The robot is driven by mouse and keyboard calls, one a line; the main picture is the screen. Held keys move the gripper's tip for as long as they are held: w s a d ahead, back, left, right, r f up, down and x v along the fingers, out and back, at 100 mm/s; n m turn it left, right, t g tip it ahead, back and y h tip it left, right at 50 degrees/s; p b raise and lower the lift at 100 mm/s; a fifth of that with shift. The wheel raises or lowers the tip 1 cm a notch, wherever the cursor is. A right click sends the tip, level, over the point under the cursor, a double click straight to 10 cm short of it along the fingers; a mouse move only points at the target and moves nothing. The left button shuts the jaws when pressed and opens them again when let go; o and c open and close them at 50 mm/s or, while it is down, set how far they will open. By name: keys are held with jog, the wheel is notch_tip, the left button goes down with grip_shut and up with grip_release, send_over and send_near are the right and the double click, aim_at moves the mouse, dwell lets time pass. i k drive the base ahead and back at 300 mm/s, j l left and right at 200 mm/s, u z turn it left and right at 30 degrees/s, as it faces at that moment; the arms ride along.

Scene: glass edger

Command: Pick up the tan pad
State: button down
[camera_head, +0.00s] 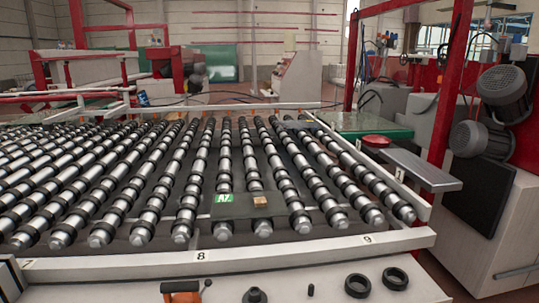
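The tan pad (260,202) is a small tan block. It sits on a dark flat sheet (278,225) that lies across the conveyor rollers, near the middle of the picture. A green label marked "A7" (223,198) lies just to its left, apart from it. Nothing covers the pad in this view. My gripper is not in view.
The roller conveyor (150,204) fills the middle, with a white front rail (290,251) numbered 7, 8 and 9. On the ledge in front lie an orange-handled tool (182,290) and black rings (358,285).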

aim_at(261, 202)
jog(key=k+z, duration=0.1)
jog(key=i+j+z, duration=0.2)
jog(key=j+z, duration=0.25)
jog(key=j, duration=0.15)
jog(key=i+j+z, duration=0.1)
jog(key=j+z, duration=0.3)
jog(key=j, duration=0.2)
jog(key=j+z, duration=0.45)
jog(key=j, duration=0.2)
